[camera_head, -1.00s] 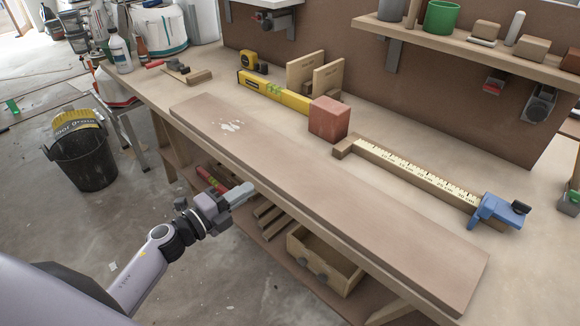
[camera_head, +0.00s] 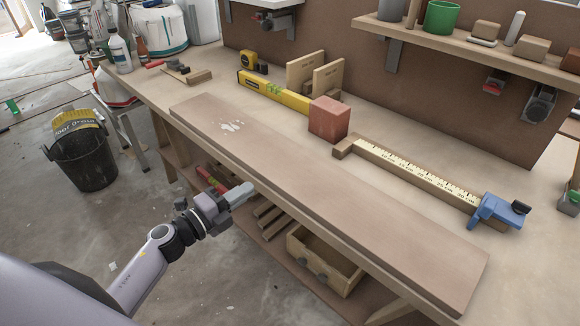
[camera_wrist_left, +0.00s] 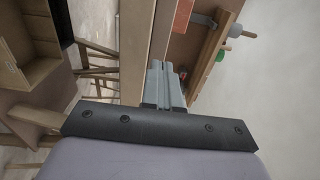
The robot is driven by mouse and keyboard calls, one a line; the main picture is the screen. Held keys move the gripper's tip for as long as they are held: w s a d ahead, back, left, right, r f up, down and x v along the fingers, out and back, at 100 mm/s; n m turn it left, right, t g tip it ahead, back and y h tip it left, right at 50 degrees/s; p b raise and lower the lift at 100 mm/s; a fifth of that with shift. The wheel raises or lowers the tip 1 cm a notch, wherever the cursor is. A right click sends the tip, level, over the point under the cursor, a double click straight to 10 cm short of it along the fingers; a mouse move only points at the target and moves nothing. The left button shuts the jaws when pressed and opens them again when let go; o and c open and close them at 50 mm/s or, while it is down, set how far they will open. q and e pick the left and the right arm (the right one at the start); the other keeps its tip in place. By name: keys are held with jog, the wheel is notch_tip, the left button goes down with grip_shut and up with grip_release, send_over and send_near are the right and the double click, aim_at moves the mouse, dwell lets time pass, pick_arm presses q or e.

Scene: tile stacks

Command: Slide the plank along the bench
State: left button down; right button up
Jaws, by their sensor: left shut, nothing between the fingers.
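The plank (camera_head: 330,200) is a long, flat brown board with a white smudge near its far left end. It lies along the front of the bench (camera_head: 285,110), from the upper left to the lower right. My left gripper (camera_head: 243,192) is shut and empty, just in front of the bench's front edge and beside the plank. In the left wrist view its closed fingers (camera_wrist_left: 164,84) point toward the bench edge; I cannot tell whether they touch it. My right gripper does not show.
A red-brown block (camera_head: 328,119) sits behind the plank, between a yellow spirit level (camera_head: 272,92) and a wooden bar with a scale (camera_head: 410,172) and blue clamp (camera_head: 497,211). An open drawer (camera_head: 325,262) is below the bench. A black bucket (camera_head: 83,160) stands on the floor.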

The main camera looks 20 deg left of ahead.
aim_at(264, 179)
pick_arm(q)
jog(key=shift+b+x, duration=0.4)
jog(key=shift+x, duration=3.2)
dwell(0.6)
dwell(0.4)
jog(key=shift+p+v, duration=0.55)
jog(key=shift+v, duration=2.45)
jog(key=shift+v, duration=3.65)
jog(key=s+d+f+n+g+y+p, duration=0.1)
jog(key=s+d+f+n, duration=0.4)
jog(key=n, duration=0.5)
jog(key=s+d+f+n+g+y+p, duration=0.2)
jog(key=s+d+f+n+g+y, duration=0.2)
jog(key=s+n, duration=0.6)
jog(key=shift+d+f+g, duration=0.5)
jog(key=shift+d+f, duration=0.15)
jog(key=shift+d, duration=0.4)
